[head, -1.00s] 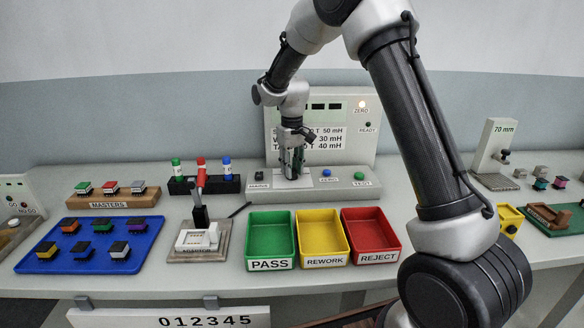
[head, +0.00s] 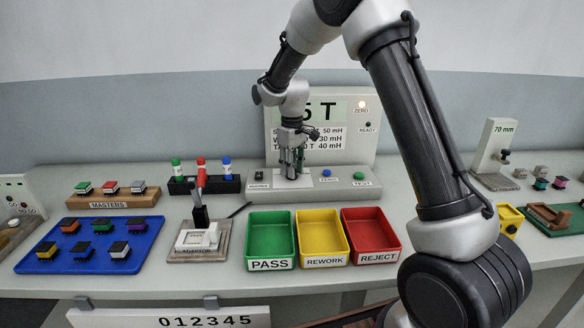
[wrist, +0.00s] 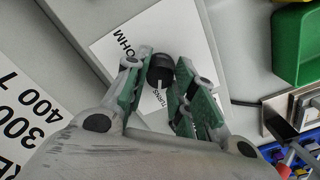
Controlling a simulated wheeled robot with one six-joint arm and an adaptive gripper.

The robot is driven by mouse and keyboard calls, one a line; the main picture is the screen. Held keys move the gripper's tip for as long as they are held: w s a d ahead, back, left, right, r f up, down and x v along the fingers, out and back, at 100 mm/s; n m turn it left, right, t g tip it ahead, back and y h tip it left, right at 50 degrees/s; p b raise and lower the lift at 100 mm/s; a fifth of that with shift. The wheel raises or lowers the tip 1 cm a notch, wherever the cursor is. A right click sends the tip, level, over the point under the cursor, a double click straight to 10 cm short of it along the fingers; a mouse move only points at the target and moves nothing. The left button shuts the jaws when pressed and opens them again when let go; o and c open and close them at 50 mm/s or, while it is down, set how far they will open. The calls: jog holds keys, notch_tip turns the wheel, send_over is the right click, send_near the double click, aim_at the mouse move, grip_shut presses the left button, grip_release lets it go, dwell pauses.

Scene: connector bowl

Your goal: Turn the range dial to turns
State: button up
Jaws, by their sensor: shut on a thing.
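The range dial (wrist: 160,70) is a round black knob with a white pointer line, on a white label plate (wrist: 110,45) marked OHM and TURNS. Its pointer line faces the TURNS lettering in the wrist view. My gripper (wrist: 164,60) is shut on the dial, one green-padded finger on each side. In the head view my gripper (head: 292,172) points down at the tester's front ledge and hides the dial. The tester's display (head: 340,111) is lit pale green and reads "5 T" in the part not covered by my arm.
Green, yellow and red bins (head: 322,240) stand in front of the tester. A blue tray (head: 60,262) of small parts and an adaptor fixture (head: 185,254) are to the left. Blue and green buttons (head: 359,175) sit right of my gripper.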

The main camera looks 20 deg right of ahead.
jog(key=shift+r, duration=0.1)
jog(key=o, duration=1)
jog(key=shift+o, duration=0.2)
notch_tip(320, 180, up, 12)
